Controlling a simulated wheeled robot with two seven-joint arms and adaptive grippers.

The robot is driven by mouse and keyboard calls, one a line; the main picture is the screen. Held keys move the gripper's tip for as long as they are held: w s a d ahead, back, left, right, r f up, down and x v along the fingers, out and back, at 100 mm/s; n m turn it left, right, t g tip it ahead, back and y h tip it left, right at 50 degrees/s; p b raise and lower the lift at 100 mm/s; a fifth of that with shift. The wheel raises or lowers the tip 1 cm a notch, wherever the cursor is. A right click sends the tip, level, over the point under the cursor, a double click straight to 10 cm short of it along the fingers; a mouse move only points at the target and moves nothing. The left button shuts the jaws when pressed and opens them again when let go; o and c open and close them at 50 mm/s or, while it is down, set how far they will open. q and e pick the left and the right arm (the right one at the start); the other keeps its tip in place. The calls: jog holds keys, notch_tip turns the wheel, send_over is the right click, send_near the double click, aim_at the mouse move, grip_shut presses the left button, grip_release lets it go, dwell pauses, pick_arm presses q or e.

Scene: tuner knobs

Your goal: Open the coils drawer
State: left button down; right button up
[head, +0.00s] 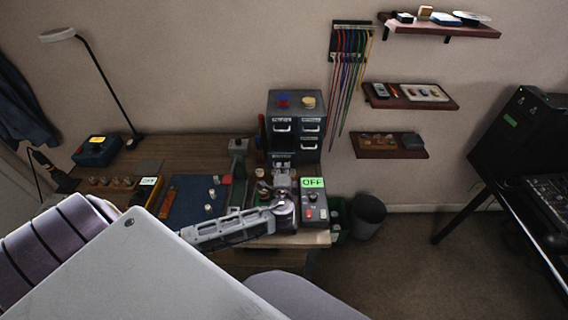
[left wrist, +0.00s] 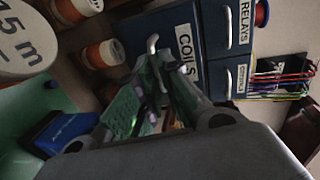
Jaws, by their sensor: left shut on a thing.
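A dark blue-grey drawer cabinet (head: 296,104) stands at the right end of the workbench. In the left wrist view the drawer labelled COILS (left wrist: 184,50) is next to drawers labelled RELAYS (left wrist: 244,22) and another small label. A pale bar handle (left wrist: 152,43) sits on the coils drawer. My left gripper (head: 282,166) is in front of the cabinet's lower left. In the left wrist view its green-padded fingers (left wrist: 150,68) are shut on the coils drawer handle. The fingers hide part of the drawer front; I cannot tell whether the drawer is pulled out. My right gripper is not in view.
A grey box with a green OFF display (head: 312,182) stands right of my left gripper. A blue mat (head: 195,203) with small parts lies to the left. Orange spools (left wrist: 103,53) are close to the fingers. Coloured cables (head: 350,75) hang on the wall.

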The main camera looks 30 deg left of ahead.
pick_arm(q)
jog(key=shift+s+f, duration=0.1)
jog(key=c, duration=1.6)
grip_release()
jog(key=shift+a, duration=0.1)
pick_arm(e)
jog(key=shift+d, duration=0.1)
pick_arm(q)
jog(key=shift+v, duration=6)
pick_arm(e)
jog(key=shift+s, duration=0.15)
